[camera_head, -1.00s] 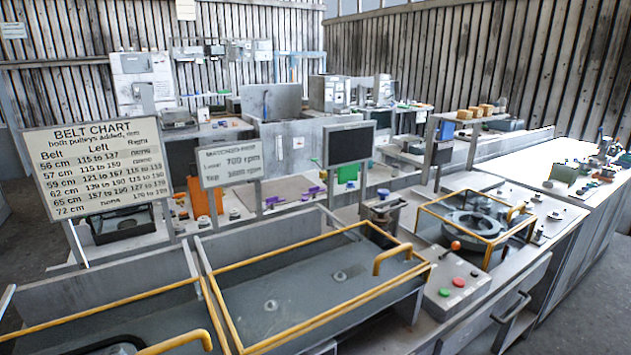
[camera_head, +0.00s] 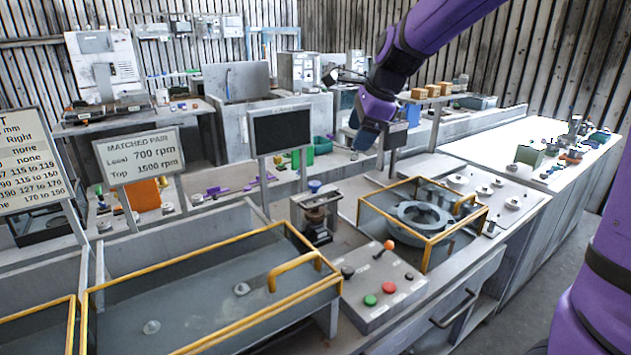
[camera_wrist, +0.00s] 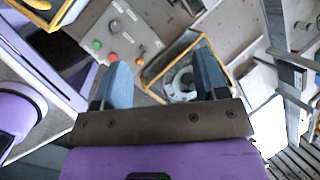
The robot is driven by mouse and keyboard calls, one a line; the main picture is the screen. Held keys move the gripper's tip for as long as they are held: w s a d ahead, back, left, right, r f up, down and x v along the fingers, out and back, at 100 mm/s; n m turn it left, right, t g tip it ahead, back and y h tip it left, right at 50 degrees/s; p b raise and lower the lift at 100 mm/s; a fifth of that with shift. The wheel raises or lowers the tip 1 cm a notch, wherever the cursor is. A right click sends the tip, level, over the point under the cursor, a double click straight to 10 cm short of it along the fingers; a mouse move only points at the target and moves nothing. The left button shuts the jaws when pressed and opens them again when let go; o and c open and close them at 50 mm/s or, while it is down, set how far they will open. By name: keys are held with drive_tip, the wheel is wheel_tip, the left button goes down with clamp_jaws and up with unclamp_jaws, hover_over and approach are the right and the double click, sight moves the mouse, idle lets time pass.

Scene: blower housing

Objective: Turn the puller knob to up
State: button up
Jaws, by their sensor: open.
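A grey control panel (camera_head: 375,290) stands at the bench front, left of the yellow-framed guard. It carries a black knob (camera_head: 347,271), an orange-tipped lever (camera_head: 389,245), a red button (camera_head: 389,287) and a green button (camera_head: 370,300). I cannot read the panel's labels or tell whether this black knob is the puller knob or which way it points. The panel (camera_wrist: 128,20) also shows at the top left of the wrist view. My gripper (camera_wrist: 162,72) is open and empty, its two blue fingers wide apart, in the air above the bench.
A yellow-framed guard (camera_head: 432,240) surrounds a round grey housing (camera_head: 422,216). A small press-like device (camera_head: 317,217) with a blue top stands behind the panel. A dark screen (camera_head: 281,131) rises on a post behind it. A yellow-rimmed tray (camera_head: 200,300) lies to the left.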

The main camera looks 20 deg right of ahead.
sight(315, 183)
drive_tip(key=w+a+f+m, duration=0.2)
drive_tip(key=w+f+m, duration=0.8)
drive_tip(key=w, duration=0.5)
drive_tip(key=shift+m+h, duration=0.3)
drive_tip(key=x, duration=1.1)
drive_tip(key=shift+s+a, duration=0.1)
drive_tip(key=shift+a, duration=0.05)
drive_tip(key=c, duration=0.9)
